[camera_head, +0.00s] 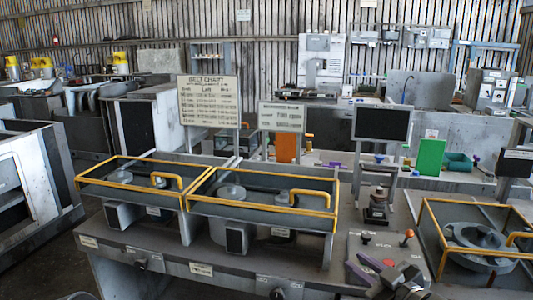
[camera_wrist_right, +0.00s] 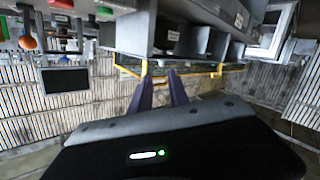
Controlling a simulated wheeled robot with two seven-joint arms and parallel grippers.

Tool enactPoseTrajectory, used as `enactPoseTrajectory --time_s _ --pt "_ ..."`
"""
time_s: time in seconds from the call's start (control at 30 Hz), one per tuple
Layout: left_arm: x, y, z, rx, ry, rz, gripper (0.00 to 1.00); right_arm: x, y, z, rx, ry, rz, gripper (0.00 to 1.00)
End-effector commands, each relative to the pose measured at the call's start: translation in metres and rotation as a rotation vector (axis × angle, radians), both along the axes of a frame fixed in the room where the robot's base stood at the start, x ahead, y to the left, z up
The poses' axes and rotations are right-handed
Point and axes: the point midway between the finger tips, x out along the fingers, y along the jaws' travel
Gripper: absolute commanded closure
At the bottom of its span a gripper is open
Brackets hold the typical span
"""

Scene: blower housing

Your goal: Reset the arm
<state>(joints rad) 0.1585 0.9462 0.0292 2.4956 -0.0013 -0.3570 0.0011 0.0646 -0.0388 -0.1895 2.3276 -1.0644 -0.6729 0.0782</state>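My right gripper (camera_head: 357,265) is at the lower right of the head view, above the front of the grey workbench (camera_head: 230,262). Its two purple fingers stand apart with nothing between them. The right wrist view also shows the spread, empty fingers of this gripper (camera_wrist_right: 160,78), with the bench tipped over at the top. My left gripper is in neither view.
Two yellow-railed trays (camera_head: 187,199) with round metal parts stand left of the gripper. Another yellow-railed tray (camera_head: 430,235) is at the right. An orange-topped knob (camera_head: 407,235) and a dark post (camera_head: 377,205) stand close behind the gripper. A monitor (camera_head: 382,123) is farther back.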

Motion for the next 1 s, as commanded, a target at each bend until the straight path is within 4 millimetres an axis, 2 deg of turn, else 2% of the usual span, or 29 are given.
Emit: enactPoseTrajectory --time_s 0.03,0.13,0.23,0.3,0.37,0.4,0.47,0.5,0.6,0.73,0.8,0.87,1.0 --pt "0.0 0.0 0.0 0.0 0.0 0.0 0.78 0.004 0.006 -0.049 0.064 0.129 -0.051 0.78" --pt "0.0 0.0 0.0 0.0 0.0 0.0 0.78 -0.003 0.015 -0.13 0.167 0.358 -0.155 0.78" --pt "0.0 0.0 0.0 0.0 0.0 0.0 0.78 -0.027 0.03 -0.208 0.245 0.583 -0.245 0.78" --pt "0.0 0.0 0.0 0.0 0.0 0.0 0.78 -0.054 0.042 -0.259 0.288 0.74 -0.303 0.78" --pt "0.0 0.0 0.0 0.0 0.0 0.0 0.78 -0.082 0.054 -0.299 0.318 0.872 -0.349 0.78" --pt "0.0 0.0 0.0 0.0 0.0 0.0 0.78 -0.102 0.063 -0.323 0.335 0.959 -0.379 0.78" --pt "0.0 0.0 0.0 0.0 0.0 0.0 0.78 -0.136 0.077 -0.357 0.355 1.087 -0.42 0.78" --pt "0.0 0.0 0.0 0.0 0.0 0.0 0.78 -0.16 0.085 -0.376 0.364 1.166 -0.446 0.78" --pt "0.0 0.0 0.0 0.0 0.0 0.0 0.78 -0.214 0.107 -0.412 0.376 1.333 -0.49 0.78" --pt "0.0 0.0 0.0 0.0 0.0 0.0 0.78 -0.265 0.129 -0.438 0.361 1.466 -0.484 0.78" --pt "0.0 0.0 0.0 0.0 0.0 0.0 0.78 -0.281 0.136 -0.445 0.352 1.504 -0.476 0.78" --pt "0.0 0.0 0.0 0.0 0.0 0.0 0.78 -0.288 0.138 -0.449 0.349 1.521 -0.475 0.78" --pt "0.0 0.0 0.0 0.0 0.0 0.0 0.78 -0.29 0.137 -0.45 0.349 1.528 -0.476 0.78"
